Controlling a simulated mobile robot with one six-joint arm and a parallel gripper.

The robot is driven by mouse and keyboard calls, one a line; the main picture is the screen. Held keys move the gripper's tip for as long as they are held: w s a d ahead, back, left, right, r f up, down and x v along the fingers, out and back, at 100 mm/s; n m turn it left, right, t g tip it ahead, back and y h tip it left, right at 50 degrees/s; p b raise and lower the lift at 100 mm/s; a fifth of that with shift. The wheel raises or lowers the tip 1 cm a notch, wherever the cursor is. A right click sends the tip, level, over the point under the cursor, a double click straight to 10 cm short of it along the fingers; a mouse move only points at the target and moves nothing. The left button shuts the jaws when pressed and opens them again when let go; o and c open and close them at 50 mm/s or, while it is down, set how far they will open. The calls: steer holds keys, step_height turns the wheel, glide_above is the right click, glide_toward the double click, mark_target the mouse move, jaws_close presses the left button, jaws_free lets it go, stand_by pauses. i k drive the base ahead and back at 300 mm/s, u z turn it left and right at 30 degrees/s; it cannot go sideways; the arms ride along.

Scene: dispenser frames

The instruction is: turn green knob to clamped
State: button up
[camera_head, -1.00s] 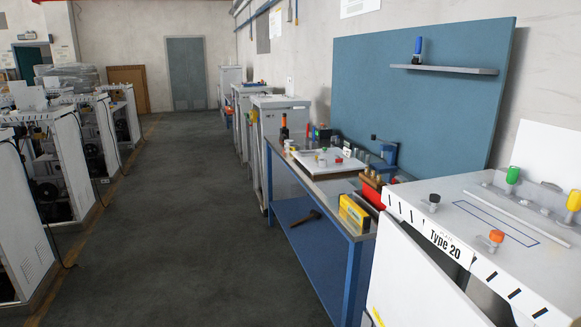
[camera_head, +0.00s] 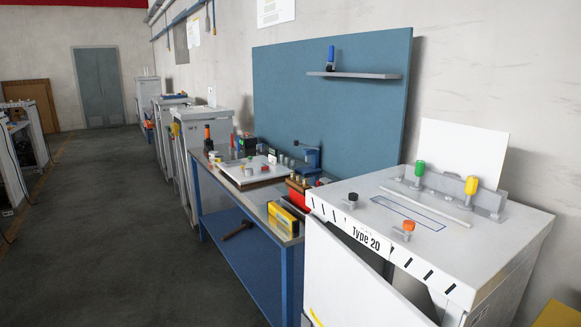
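A green knob (camera_head: 419,169) stands upright at the back of the white cabinet's top (camera_head: 340,224), near the left end of a grey bar (camera_head: 450,185). A yellow knob (camera_head: 471,186) stands on the same bar to its right. An orange knob (camera_head: 408,226) and a black knob (camera_head: 352,199) sit nearer the front edge, which is labelled "Type 20". The knob's markings are too small to read, so I cannot tell its setting. My gripper is not in view.
A blue workbench (camera_head: 257,272) stands left of the cabinet, holding a white board (camera_head: 236,174), a yellow box (camera_head: 283,220) and tools. A blue panel (camera_head: 370,95) with a shelf (camera_head: 354,74) rises behind. The floor (camera_head: 115,235) at left is clear.

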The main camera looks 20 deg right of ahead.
mark_target(420, 165)
steer(key=k, duration=0.65)
steer(key=u, duration=0.6)
steer(key=i, duration=1.95)
steer(key=z, duration=0.35)
steer(key=i, duration=0.6)
steer(key=z, duration=0.4)
